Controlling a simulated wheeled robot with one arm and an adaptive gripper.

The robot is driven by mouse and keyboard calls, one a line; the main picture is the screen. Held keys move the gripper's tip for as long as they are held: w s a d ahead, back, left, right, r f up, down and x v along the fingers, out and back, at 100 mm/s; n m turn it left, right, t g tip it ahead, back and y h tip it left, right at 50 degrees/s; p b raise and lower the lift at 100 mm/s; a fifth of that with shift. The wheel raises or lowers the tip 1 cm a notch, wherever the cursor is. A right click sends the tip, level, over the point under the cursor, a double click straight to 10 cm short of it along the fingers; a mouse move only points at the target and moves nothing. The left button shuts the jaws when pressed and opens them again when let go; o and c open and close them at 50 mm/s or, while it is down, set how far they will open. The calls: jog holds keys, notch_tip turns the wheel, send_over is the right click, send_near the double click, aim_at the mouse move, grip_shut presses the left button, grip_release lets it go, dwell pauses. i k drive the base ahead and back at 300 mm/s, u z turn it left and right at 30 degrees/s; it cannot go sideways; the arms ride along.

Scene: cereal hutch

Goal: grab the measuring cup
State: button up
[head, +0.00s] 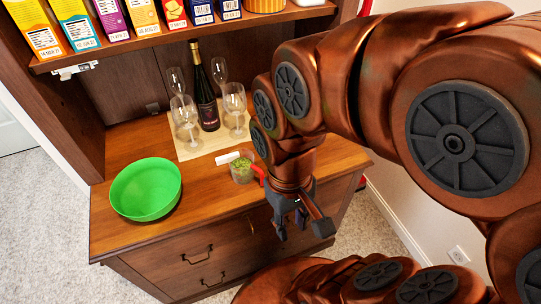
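The measuring cup (242,171) appears to be the small clear cup with green contents and a red handle. It stands on the wooden counter near its front edge, right of the green bowl. My arm's wrist partly covers its right side and handle. My gripper (302,230) points down, below and to the right of the cup in the picture, in front of the drawers. Its dark fingers are spread apart with nothing between them. It is apart from the cup.
A green bowl (146,189) sits left on the counter (205,190). Behind the cup, a dark bottle (207,100) and several wine glasses (234,104) stand on a pale board (190,151). A small white object (227,158) lies beside the cup. A shelf (160,38) with boxes hangs above.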

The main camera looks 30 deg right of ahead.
aim_at(241, 161)
jog(key=u, duration=1.9)
jog(key=k, duration=0.65)
jog(key=z, duration=0.3)
